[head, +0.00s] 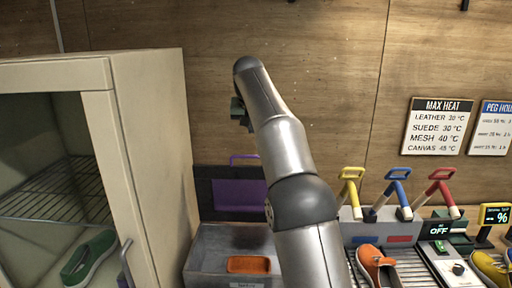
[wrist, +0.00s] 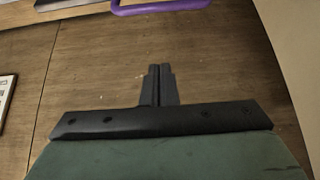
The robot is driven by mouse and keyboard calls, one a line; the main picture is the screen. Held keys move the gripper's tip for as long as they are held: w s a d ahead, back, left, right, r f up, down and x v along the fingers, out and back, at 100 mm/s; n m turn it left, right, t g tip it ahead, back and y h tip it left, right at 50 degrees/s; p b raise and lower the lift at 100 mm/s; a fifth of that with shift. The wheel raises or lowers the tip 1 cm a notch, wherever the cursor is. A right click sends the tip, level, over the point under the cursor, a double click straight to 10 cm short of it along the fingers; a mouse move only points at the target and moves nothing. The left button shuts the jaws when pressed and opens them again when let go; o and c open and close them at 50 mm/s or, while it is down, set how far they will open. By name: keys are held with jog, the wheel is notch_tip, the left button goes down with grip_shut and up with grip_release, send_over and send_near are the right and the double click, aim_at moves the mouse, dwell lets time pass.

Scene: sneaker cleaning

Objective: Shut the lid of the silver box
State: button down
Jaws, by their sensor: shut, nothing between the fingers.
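The silver box (head: 205,240) stands low in the head view, left of my arm, with its top open and an orange item (head: 248,264) inside. A dark upright panel with a purple patch (head: 236,194), apparently its raised lid, stands at the back. A purple handle (head: 245,157) is on its top edge and also shows at the top of the wrist view (wrist: 160,7). My gripper (wrist: 159,70) is shut and empty, apart from the handle. In the head view it is mostly hidden behind my arm, above the box.
A cream cabinet (head: 150,150) with wire shelf and green shoe (head: 90,256) stands left of the box. To the right are yellow, blue (head: 395,188) and red levers, an orange shoe (head: 375,262) and an OFF display (head: 439,230). A wooden wall (head: 340,60) rises behind.

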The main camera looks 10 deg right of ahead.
jog(key=x, duration=0.8)
jog(key=shift+s+a+f, duration=0.15)
jog(key=shift+s+f, duration=0.05)
jog(key=shift+s, duration=0.45)
jog(key=shift+s+a+f, duration=0.15)
jog(key=shift+s, duration=0.5)
jog(key=shift+s+a+f, duration=0.15)
jog(key=shift+s+f, duration=0.05)
jog(key=shift+s, duration=0.4)
